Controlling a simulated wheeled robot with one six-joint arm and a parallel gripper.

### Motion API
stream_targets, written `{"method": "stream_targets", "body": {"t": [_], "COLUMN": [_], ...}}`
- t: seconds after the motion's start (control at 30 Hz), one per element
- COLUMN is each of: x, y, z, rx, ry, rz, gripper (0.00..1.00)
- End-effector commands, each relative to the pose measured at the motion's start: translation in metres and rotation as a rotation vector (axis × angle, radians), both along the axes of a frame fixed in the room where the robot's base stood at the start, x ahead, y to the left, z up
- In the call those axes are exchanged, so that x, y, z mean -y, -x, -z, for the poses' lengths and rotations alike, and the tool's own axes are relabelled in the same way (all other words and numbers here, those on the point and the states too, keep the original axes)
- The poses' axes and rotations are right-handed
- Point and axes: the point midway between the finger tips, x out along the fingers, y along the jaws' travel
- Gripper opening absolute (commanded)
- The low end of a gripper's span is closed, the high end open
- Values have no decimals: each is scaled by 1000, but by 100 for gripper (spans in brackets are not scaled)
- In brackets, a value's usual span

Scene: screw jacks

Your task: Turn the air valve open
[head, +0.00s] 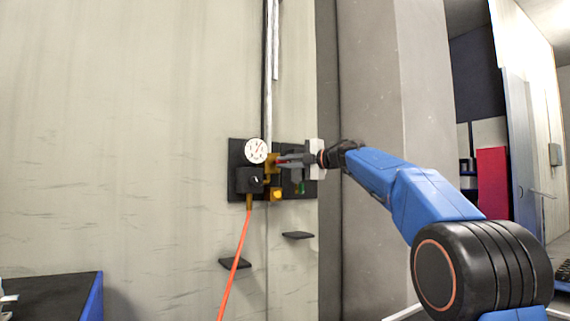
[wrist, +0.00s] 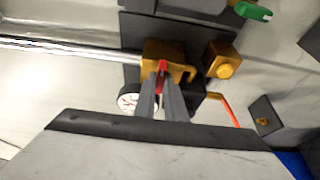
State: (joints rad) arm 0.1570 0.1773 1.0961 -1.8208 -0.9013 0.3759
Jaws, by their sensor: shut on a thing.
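The air valve is a brass body (head: 270,166) on a dark wall panel, with a red handle; the brass body also shows in the wrist view (wrist: 152,50). The red handle (wrist: 162,67) stands between my fingertips. My gripper (head: 287,160) reaches the valve from the right and is shut on the red handle, shown from behind the fingers in the wrist view (wrist: 162,88). The fingers hide part of the handle, so its exact angle is hard to tell.
A round white gauge (head: 256,151) sits left of the valve. An orange hose (head: 234,265) hangs below. A brass block with a yellow button (wrist: 223,67) and a green lever (wrist: 252,11) are close by. Small dark shelves (head: 297,235) stick out lower on the wall.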

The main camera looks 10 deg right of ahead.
Motion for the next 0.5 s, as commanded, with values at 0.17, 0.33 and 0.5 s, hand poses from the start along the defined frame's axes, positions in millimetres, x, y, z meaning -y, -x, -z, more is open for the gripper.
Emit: {"method": "stream_targets", "body": {"t": [0.17,0.33,0.5], "x": [-1,-1,-1], "y": [0,0,0], "z": [2,2,2], "rx": [-1,-2,-1], "ry": [8,7,6], "rz": [-3,-3,-3], "gripper": [0,0,29]}}
